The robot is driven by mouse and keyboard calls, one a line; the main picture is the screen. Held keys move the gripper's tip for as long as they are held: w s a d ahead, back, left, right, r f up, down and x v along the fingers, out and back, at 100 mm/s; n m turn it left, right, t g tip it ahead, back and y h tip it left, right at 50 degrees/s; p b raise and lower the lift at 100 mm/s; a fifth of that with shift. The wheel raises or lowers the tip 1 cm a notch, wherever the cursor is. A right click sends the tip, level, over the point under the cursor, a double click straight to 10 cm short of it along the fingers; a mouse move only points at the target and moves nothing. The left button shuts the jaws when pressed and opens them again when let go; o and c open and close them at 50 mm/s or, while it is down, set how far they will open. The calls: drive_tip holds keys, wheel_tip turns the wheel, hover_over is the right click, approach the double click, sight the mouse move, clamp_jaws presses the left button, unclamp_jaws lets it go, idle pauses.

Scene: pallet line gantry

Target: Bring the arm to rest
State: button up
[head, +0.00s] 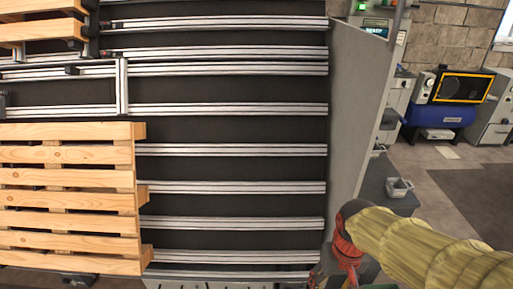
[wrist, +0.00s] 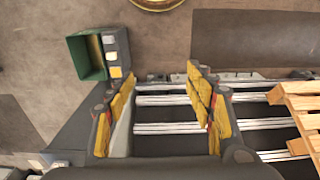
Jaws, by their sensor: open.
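My arm (head: 420,245), in a ribbed yellow cover, enters the head view at the lower right. My gripper (head: 335,268) is at its red end, low in the picture beside the near right corner of the pallet line; its fingers are mostly cut off there. In the wrist view my gripper (wrist: 161,95) shows two yellow-padded fingers spread wide apart, with nothing between them. Metal rails of the line lie below and beyond the fingers.
A wooden pallet (head: 70,200) lies on the line at the left; more pallet slats (head: 40,30) show at the far left. Bare metal rails (head: 230,187) fill the middle. A grey side panel (head: 352,90) borders the line. A green-grey box (wrist: 88,57) stands near the fingers. Blue machine (head: 440,112) stands behind.

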drive_tip(key=s+r+t, duration=0.2)
drive_tip(key=r, duration=0.4)
drive_tip(key=s+r+t, duration=0.3)
drive_tip(key=r, duration=0.3)
drive_tip(key=shift+s+d+r, duration=0.15)
drive_tip(key=shift+s+r, duration=0.05)
drive_tip(key=shift+s, duration=0.1)
